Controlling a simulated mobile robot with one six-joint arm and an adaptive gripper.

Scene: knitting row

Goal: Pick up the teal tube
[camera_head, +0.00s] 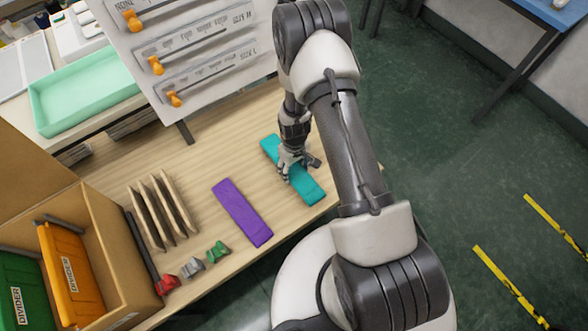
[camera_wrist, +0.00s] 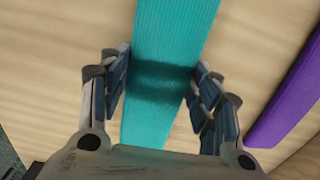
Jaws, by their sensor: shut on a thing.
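The teal tube (camera_head: 308,188) is a long flat ribbed piece on the wooden table, close to its right edge. In the wrist view the teal tube (camera_wrist: 172,40) runs up between my fingers. My gripper (camera_head: 293,165) is at the middle of the tube, with a finger on either side. In the wrist view my gripper (camera_wrist: 160,85) is shut on the tube across its width. The gripper hides part of the tube in the head view. I cannot tell whether the tube is lifted off the table.
A purple piece (camera_head: 242,212) lies left of the teal one, and also shows in the wrist view (camera_wrist: 290,100). Beige dividers (camera_head: 162,212), small red, grey and green parts, and a cardboard box (camera_head: 113,262) are farther left. A sloped board (camera_head: 200,45) stands behind.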

